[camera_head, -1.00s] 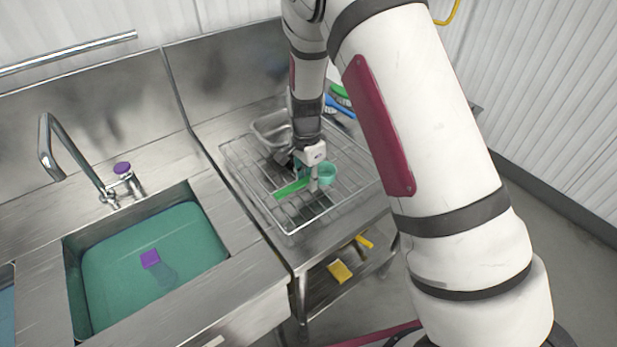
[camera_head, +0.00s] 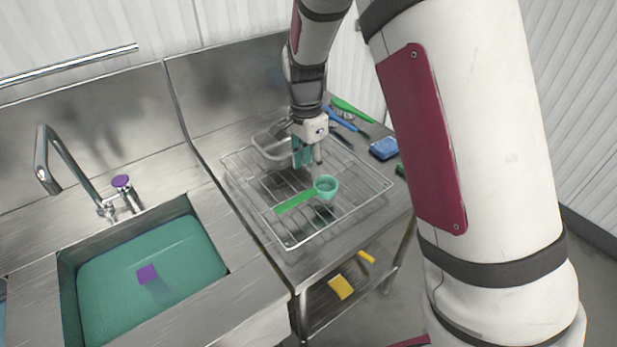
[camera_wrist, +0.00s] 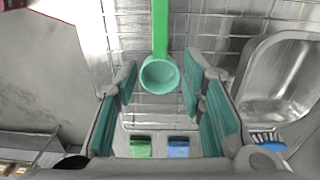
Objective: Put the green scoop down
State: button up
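The green scoop (camera_head: 297,201) lies on the wire rack (camera_head: 287,240), its teal bowl (camera_head: 326,187) at the right end and its bright green handle pointing left. In the wrist view the scoop's bowl (camera_wrist: 160,74) appears beyond and between my fingertips, with the handle (camera_wrist: 160,28) running up. My gripper (camera_head: 308,158) is above the rack, behind the scoop and apart from it. In the wrist view my gripper (camera_wrist: 161,95) has its teal-padded fingers spread wide with nothing between them.
A metal pan (camera_head: 268,148) sits at the rack's back left, close to my gripper. Brushes (camera_head: 340,118) and a blue sponge (camera_head: 384,148) lie right of the rack. A water-filled sink (camera_head: 66,290) is at left. Yellow items (camera_head: 341,287) lie on the lower shelf.

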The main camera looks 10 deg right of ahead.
jog(key=s+d+r+n+t+y, duration=0.1)
jog(key=s+d+r+n, duration=0.15)
jog(key=s+r, duration=0.5)
jog(key=s+d+r+n+t, duration=0.15)
jog(key=s+r+n, duration=0.25)
jog(key=r, duration=0.6)
jog(key=s+r+n+t, duration=0.1)
jog(key=s+r+n, duration=0.1)
jog(key=s, duration=0.5)
jog(key=s+d+r+n+t, duration=0.1)
jog(key=s+n+t, duration=0.1)
jog(key=s+n, duration=0.3)
jog(key=s, duration=0.3)
jog(key=shift+d+r+h, duration=0.2)
jog(key=shift+r+h, duration=0.1)
jog(key=shift+r, duration=0.05)
